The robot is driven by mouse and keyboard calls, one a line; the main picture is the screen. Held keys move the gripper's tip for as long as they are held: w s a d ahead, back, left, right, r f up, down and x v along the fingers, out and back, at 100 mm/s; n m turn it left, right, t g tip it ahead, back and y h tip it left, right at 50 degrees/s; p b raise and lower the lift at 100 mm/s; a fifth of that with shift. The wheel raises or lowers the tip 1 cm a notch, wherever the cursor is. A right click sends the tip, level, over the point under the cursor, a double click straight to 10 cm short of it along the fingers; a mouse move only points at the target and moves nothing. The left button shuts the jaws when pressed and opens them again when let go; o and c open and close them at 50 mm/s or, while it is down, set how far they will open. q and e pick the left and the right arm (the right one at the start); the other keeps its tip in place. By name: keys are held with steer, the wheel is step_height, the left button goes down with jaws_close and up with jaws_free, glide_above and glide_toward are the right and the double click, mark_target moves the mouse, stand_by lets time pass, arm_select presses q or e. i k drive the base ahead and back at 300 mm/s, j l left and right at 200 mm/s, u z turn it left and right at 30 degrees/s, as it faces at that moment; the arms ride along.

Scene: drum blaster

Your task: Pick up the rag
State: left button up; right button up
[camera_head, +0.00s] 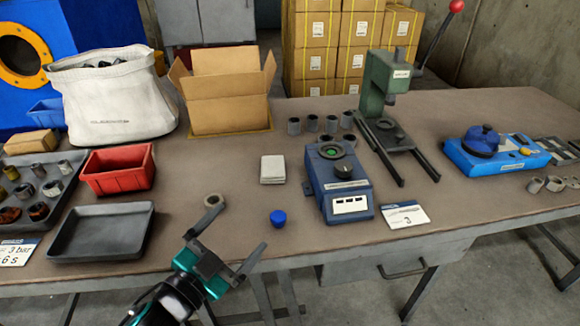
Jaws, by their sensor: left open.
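The rag (272,169) looks like a small folded white cloth lying flat on the brown table, left of the blue device with a dial. My left gripper (230,232) is open and empty, with its fingers pointing up the picture at the table's front edge. The rag is farther back and a little to the right of it, apart from the fingers. My right gripper is not in view.
A blue device (341,182) stands right of the rag. A cardboard box (226,105) is behind. A red bin (118,169) and an empty dark tray (100,232) are left.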

mark_target(273, 172)
steer(key=i+l, duration=0.15)
steer(key=l, duration=0.15)
steer(key=i+l, duration=0.1)
steer(key=l, duration=0.25)
steer(key=i+l, duration=0.15)
steer(key=l, duration=0.15)
steer(key=i+l, duration=0.15)
steer(key=l, duration=0.15)
